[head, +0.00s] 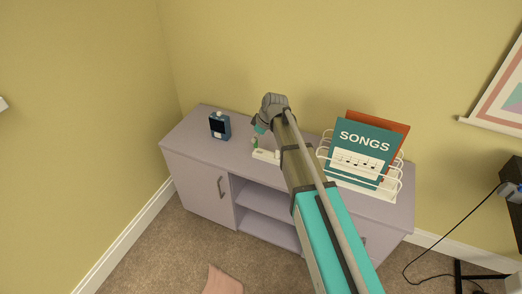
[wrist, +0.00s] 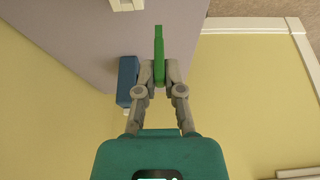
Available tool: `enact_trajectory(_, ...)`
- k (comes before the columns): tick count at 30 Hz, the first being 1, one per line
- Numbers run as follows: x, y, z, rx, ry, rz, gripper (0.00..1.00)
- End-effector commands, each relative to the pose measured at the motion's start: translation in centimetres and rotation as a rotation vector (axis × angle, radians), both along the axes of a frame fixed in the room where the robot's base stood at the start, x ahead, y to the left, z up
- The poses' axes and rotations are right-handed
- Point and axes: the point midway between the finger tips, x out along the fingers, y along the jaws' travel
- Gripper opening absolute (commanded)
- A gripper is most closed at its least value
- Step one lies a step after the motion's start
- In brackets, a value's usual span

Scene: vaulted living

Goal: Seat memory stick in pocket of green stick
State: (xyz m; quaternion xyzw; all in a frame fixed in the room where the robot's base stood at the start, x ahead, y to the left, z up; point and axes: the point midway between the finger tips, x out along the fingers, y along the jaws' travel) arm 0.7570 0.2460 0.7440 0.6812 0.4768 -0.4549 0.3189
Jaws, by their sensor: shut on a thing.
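My gripper (wrist: 159,75) is shut on a green memory stick (wrist: 158,42), which sticks out beyond the fingertips in the wrist view. In the head view my gripper (head: 260,131) is above the lilac sideboard, with a small green bit of the stick (head: 255,142) below it. A low white block (head: 264,155) lies on the sideboard just under the stick, partly hidden by my arm. Part of a white thing, likely this block, shows at the top edge of the wrist view (wrist: 126,5). Its pockets are too small to make out. I cannot tell whether stick and block touch.
A blue device (head: 220,126) with a pale top stands left on the sideboard (head: 190,133); a blue thing also shows in the wrist view (wrist: 127,80). A white wire rack (head: 392,180) with a SONGS book (head: 358,146) stands to the right. The wall is close behind.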

Motion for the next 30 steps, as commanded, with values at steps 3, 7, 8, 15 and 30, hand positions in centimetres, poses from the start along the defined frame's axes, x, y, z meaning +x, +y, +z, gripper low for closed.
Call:
enact_trajectory(3, 1.1, -0.2, -1.7, 0.000, 0.000, 0.000, 0.00)
enact_trajectory(7, 2.1, -0.5, -2.9, 0.000, 0.000, 0.000, 0.00)
enact_trajectory(8, 2.2, -0.5, -3.2, 0.000, 0.000, 0.000, 0.00)
enact_trajectory(15, 3.1, -0.8, -4.1, 0.000, 0.000, 0.001, 0.00)
enact_trajectory(30, 3.4, -0.8, -4.4, 0.000, 0.000, 0.001, 0.00)
